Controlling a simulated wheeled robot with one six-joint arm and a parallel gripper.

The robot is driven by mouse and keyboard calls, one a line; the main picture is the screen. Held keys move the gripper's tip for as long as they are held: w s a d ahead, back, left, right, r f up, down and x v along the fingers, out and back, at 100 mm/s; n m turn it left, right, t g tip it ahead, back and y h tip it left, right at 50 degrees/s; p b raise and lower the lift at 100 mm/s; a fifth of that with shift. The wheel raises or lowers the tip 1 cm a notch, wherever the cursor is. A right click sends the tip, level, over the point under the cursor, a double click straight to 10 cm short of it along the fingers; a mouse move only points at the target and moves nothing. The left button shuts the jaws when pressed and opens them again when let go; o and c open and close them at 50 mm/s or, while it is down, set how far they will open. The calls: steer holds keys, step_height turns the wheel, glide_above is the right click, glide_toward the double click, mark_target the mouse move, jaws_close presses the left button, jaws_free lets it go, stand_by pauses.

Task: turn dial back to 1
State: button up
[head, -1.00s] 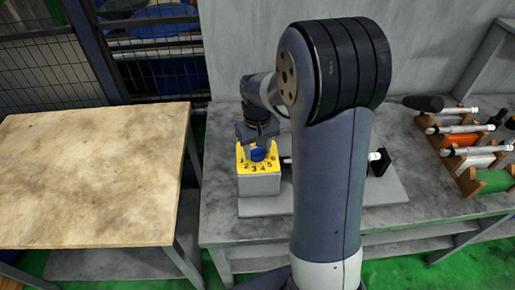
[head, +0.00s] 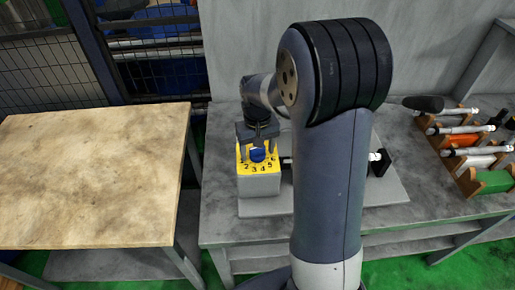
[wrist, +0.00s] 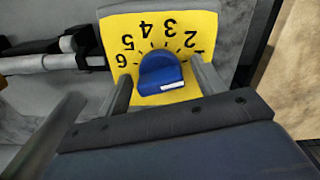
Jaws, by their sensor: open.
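The blue dial (head: 257,155) sits on the yellow numbered face (head: 246,172) of a grey box (head: 259,185). In the wrist view the dial (wrist: 158,70) appears with the numbers 1 to 6 arced around it upside down. A white mark shows on the dial's lower right edge; I cannot tell surely which number it points to. My gripper (head: 258,152) is open above the box, one finger to each side of the dial. In the wrist view, gaps show between the dial and my gripper's fingers (wrist: 163,78). The right finger partly covers the 1.
The box stands on a grey plate (head: 385,195) on the grey bench (head: 225,222), with a shaft to its right. A rack (head: 490,184) of gauges stands at the far right. A separate wood-topped table (head: 90,175) is at the left.

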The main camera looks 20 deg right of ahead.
step_height(320, 180, up, 11)
steer(key=shift+b, duration=0.35)
steer(key=shift+f, duration=0.2)
step_height(320, 180, down, 10)
steer(key=shift+f+p, duration=0.2)
steer(key=shift+p, duration=0.2)
steer(key=shift+f+n, duration=0.1)
steer(key=shift+n, duration=0.2)
stand_by(0.5)
